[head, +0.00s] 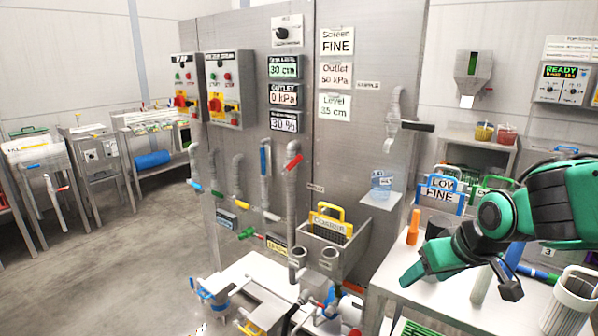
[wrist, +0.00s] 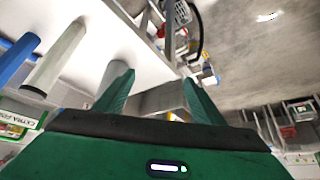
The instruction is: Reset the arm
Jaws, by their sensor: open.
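My arm (head: 568,205), green and black, reaches in from the right in the head view, bent above the white worktable. My gripper (wrist: 160,92) shows in the wrist view as two green fingers held apart, with nothing between them. In the head view my gripper (head: 412,276) points left and down over the table's left edge. The gap between its fingers is hard to see there.
The worktable (head: 440,296) holds an orange bottle (head: 413,228), a pale tube (head: 481,285), a white canister (head: 574,298) and a blue-framed FINE screen (head: 440,192). A steel panel (head: 365,160) with pipes stands left. Open floor (head: 120,270) lies further left.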

